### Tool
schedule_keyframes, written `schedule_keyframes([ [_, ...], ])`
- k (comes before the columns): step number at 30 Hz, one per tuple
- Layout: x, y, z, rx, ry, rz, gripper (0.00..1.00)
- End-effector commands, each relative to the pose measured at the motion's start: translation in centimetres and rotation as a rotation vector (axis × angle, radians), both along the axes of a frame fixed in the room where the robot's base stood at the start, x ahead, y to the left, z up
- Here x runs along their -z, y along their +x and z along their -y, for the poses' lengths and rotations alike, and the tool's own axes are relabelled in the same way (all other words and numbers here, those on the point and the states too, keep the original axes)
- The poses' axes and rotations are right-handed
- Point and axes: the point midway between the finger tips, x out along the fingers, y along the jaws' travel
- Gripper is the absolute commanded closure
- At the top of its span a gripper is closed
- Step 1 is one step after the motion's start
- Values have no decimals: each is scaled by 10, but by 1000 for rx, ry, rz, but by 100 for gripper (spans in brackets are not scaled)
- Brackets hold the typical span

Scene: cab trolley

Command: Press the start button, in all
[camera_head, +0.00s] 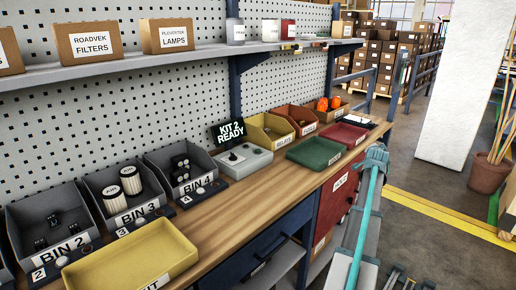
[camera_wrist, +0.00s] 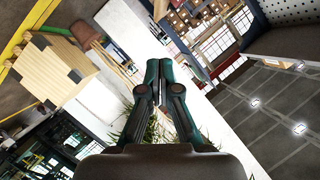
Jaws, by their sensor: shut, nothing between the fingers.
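A grey control box (camera_head: 243,160) stands on the wooden workbench (camera_head: 240,205), below a black sign (camera_head: 230,132) that reads "KIT 2 READY". Small dark and light controls sit on its top; they are too small to tell which is the start button. My gripper (camera_wrist: 159,68) shows in the wrist view with its two dark fingers together and nothing between them. It points away from the bench, towards the room, and touches nothing. The control box is not in the wrist view.
Bin 2 (camera_head: 62,247), bin 3 (camera_head: 122,218) and bin 4 (camera_head: 184,190) stand left of the control box. A yellow tray (camera_head: 130,262) lies at the front, a green tray (camera_head: 314,152) to the right. A shelf with boxes runs above. A white pillar (camera_head: 456,90) stands right.

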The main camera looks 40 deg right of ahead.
Motion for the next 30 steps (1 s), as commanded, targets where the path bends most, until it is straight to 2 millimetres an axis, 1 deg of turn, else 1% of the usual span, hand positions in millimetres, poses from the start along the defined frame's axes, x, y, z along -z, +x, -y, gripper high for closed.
schedule_keyframes([
  [1, -8, 18, -5, -31, 19, -17, 100],
  [5, -10, 63, -24, -126, 78, -74, 100],
  [6, -11, 78, -31, -159, 96, -93, 100],
  [8, -12, 100, -43, -210, 120, -121, 100],
  [9, -14, 114, -51, -245, 137, -140, 100],
  [14, -20, 170, -89, -398, 193, -209, 100],
  [18, -28, 216, -127, -543, 231, -267, 100],
  [20, -32, 235, -146, -609, 244, -292, 100],
  [23, -40, 265, -177, -722, 262, -329, 100],
  [24, -43, 277, -190, -769, 267, -342, 100],
  [26, -49, 294, -210, -840, 274, -361, 100],
  [27, -53, 304, -224, -888, 277, -374, 100],
  [29, -59, 319, -244, -959, 281, -392, 100],
  [30, -63, 329, -258, -1006, 282, -401, 100],
])
